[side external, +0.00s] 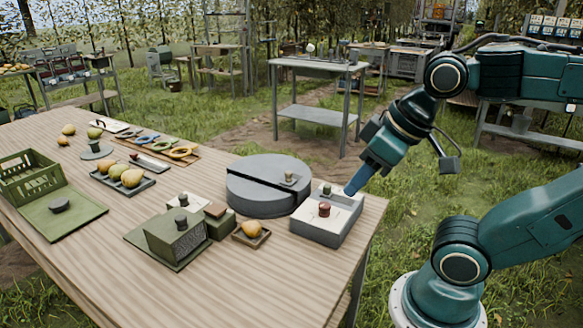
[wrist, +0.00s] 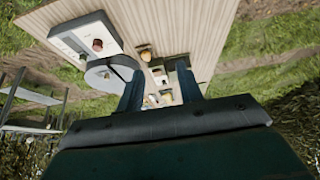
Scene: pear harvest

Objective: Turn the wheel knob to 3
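A pale box (side external: 318,232) with a white top stands at the table's right edge, bearing a red-brown knob (side external: 324,209) and a small dark green knob (side external: 327,189) behind it. The knobs also show at upper left in the wrist view, the red-brown one (wrist: 97,45) and the green one (wrist: 82,57). Which is the wheel knob, and any dial numbers, I cannot tell. A large grey round wheel (side external: 262,196) with a dark slot lies beside the box. My gripper (side external: 352,189) is above the box's right end, apart from the knobs. In the wrist view its fingers (wrist: 160,72) are spread and empty.
Left of the box are a small tray with a pear (side external: 251,234), a green box (side external: 176,241), a tray of pears (side external: 122,181), a green crate (side external: 33,175) and a tool board (side external: 158,147). The table's front is bare.

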